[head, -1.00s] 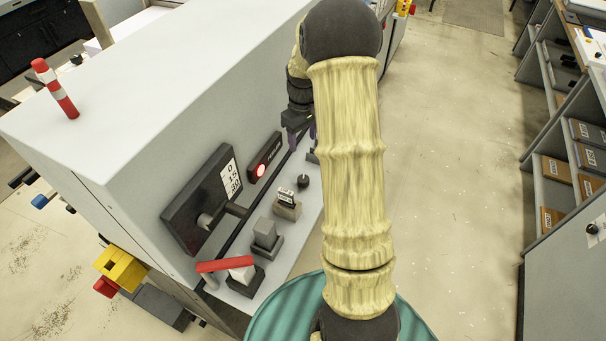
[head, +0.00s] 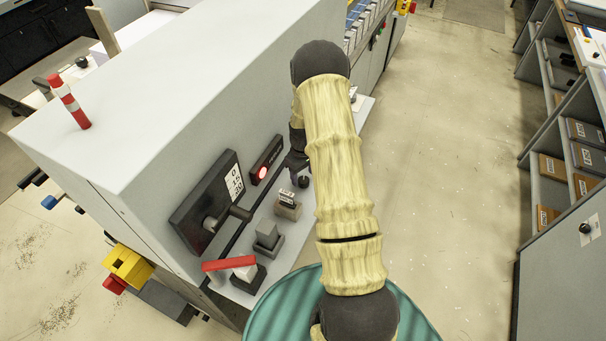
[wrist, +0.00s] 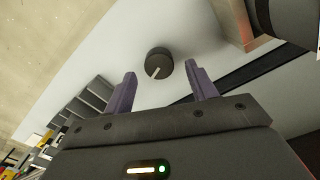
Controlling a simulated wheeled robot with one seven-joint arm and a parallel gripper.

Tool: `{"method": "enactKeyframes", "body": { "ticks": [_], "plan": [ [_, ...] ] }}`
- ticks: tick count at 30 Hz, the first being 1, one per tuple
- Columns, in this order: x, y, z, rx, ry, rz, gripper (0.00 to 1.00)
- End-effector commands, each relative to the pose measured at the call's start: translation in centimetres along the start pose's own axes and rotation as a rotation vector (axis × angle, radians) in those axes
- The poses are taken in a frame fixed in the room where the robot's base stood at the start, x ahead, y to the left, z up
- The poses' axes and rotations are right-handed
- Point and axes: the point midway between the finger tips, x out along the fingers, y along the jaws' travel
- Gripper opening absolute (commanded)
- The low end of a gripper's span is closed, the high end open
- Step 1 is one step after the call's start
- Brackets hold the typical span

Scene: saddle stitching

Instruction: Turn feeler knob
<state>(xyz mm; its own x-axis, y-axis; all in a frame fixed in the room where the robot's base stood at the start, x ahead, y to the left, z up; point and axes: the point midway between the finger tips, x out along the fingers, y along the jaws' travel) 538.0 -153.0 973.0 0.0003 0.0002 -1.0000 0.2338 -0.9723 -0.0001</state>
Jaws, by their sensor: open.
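The feeler knob (wrist: 159,62) is a round dark knob with a pale pointer line, set on a light panel in the wrist view. It lies just beyond and between the two purple fingertips of my gripper (wrist: 158,80). The fingers are spread apart and do not appear to touch it. In the head view a small dark knob (head: 304,182) stands on the machine's side shelf. My gripper (head: 296,172) is beside it there, partly hidden by my arm.
The shelf also carries a counter block (head: 288,206), a grey block (head: 267,235) and a red lever (head: 229,265). A dark panel with a number scale (head: 233,180) and a lit red light (head: 262,173) are on the machine wall.

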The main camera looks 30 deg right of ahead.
Motion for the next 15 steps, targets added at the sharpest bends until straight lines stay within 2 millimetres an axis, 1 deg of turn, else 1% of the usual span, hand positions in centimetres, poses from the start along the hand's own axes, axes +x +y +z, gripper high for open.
{"method": "enactKeyframes", "body": {
  "ticks": [3, 6, 15],
  "plan": [
    [1.1, 0.1, 0.0, 0.002, -0.001, -0.001, 0.57],
    [1.8, 0.1, 0.0, 0.001, 0.0, 0.0, 0.57],
    [2.0, 0.0, 0.0, -0.001, 0.001, 0.0, 0.57]
  ]
}}
